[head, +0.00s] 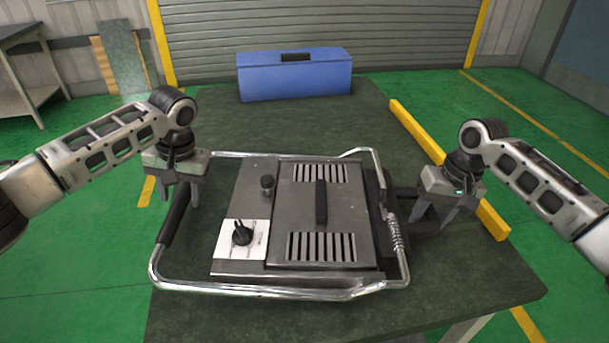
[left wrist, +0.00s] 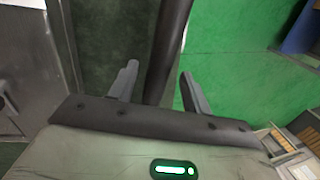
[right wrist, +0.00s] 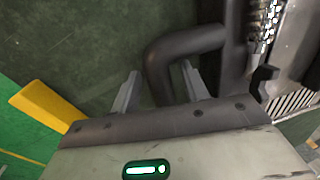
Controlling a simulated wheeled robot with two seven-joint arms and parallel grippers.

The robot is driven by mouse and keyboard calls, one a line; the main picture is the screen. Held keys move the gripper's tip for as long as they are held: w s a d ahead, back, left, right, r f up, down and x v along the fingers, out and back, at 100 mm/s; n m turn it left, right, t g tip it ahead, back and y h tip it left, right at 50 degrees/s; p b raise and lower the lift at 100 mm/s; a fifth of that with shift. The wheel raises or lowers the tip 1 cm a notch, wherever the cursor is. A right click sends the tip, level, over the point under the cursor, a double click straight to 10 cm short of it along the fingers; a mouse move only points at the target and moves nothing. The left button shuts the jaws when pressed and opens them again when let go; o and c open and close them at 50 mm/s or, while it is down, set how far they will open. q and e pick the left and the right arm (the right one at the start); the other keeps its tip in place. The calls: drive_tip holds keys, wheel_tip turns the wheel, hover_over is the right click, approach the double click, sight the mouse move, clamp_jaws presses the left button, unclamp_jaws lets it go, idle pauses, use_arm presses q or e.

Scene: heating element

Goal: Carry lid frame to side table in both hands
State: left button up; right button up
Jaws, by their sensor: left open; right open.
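The lid frame is a bent chrome tube frame (head: 255,289) around a grey metal heating unit (head: 230,200) on the dark table. Its left side has a black grip (head: 173,222); a black looped handle (head: 408,192) stands out at the right. My left gripper (head: 181,197) is open at the upper end of the left grip. In the left wrist view the black grip (left wrist: 170,45) runs between its fingers. My right gripper (head: 431,217) is open at the right handle. In the right wrist view the black handle (right wrist: 160,65) lies between its fingers. Contact cannot be told.
A blue toolbox (head: 295,80) stands at the table's far end. A yellow bar (head: 420,130) runs along the right edge. A grey side table (head: 30,95) stands at the far left, across green floor. The dark table top (head: 210,125) is clear between unit and toolbox.

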drive_tip(key=shift+r, duration=0.15)
use_arm(q)
wheel_tip(320, 180, up, 9)
drive_tip(key=d, duration=0.1)
drive_tip(key=shift+d, duration=0.35)
use_arm(e)
wheel_tip(320, 180, up, 12)
drive_tip(key=d, duration=0.2)
drive_tip(key=shift+d+f, duration=0.15)
drive_tip(key=shift+f, duration=0.1)
